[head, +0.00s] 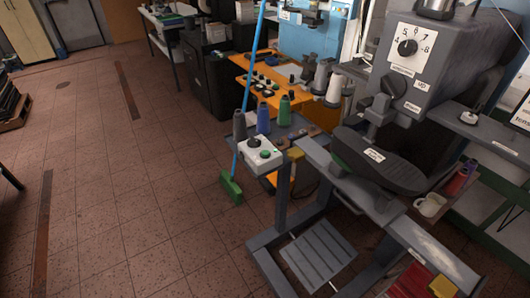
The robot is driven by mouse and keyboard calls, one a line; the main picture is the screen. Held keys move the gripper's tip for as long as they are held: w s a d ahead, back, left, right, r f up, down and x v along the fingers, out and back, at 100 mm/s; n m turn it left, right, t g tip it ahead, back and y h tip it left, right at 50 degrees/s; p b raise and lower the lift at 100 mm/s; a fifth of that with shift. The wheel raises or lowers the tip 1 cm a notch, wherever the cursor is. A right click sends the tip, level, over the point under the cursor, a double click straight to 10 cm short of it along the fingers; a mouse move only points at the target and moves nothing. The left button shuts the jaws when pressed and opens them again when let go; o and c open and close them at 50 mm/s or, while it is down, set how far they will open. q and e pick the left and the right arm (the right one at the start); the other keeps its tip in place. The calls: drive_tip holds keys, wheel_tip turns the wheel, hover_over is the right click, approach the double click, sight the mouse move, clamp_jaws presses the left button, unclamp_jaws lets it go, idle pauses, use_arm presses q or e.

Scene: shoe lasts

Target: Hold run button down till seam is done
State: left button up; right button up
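A pale control box (259,162) sits at the left end of the machine's grey stand. On its top are a green button (265,153) and a dark knob (253,142); any lettering is too small to read. The large grey machine (440,75) at the right has a numbered dial (407,47). A dark shoe-shaped piece (375,165) with a white label is under the machine's head. I cannot make out a seam on it. Neither of my grippers is in view, and nothing touches the button.
Thread cones in grey (239,127), blue (263,119) and green (284,110) stand just behind the box. A green broom (230,188) with a blue handle leans close to its left. A mug (430,205) sits at the right. The tiled floor at left is mostly clear.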

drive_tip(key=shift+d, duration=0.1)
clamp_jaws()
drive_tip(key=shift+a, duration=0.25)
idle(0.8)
